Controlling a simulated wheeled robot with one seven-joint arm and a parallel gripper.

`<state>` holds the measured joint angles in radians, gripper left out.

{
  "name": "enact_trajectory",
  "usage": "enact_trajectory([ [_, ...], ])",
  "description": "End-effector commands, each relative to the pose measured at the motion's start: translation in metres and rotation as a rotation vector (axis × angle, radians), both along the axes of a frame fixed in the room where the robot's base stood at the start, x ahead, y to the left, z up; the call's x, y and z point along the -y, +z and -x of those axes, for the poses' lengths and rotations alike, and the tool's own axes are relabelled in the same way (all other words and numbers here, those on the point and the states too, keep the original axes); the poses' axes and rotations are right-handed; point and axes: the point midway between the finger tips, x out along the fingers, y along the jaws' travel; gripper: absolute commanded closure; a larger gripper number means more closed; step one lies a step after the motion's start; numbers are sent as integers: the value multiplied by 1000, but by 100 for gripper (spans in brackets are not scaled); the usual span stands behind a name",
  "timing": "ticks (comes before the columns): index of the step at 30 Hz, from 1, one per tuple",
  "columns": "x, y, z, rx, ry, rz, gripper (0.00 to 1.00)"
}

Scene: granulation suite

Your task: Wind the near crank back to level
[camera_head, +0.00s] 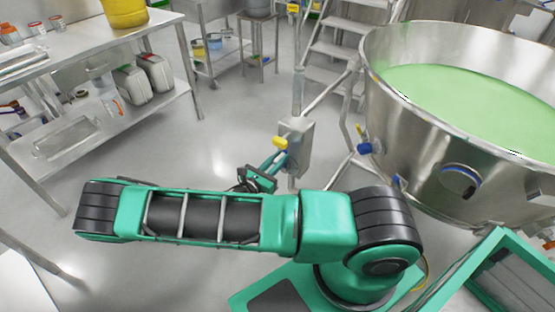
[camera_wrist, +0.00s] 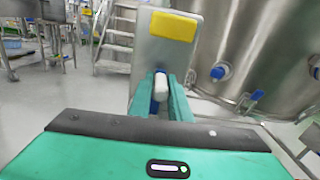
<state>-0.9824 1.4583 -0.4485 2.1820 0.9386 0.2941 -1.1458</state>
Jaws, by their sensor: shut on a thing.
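The near crank shows in the wrist view as a short handle (camera_wrist: 160,86), white at the tip with blue below it. It sits at the lower part of a grey metal gearbox (camera_head: 298,146), which carries a yellow block (camera_wrist: 172,27) on its upper face. My gripper (camera_wrist: 161,92) is shut on the handle, with one teal finger on each side of it. In the head view my gripper (camera_head: 272,162) is at the left of the gearbox, just under the yellow block. The crank arm is mostly hidden, so its angle cannot be told.
A large steel bowl (camera_head: 385,105) holding green material stands close on the right, with blue fittings on its side. Metal steps (camera_head: 325,50) stand behind the gearbox. A steel bench (camera_head: 85,130) with containers is at the left. Bare floor (camera_head: 190,150) lies between.

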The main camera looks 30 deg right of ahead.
Motion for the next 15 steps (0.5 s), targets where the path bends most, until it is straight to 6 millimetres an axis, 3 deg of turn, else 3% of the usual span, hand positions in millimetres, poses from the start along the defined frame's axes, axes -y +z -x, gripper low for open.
enact_trajectory([
  [2,-4,0,-7,11,16,-6,100],
  [3,-4,0,-7,11,16,-6,76],
  [5,-4,0,-7,11,16,-6,64],
  [15,-5,1,-3,6,9,-3,64],
])
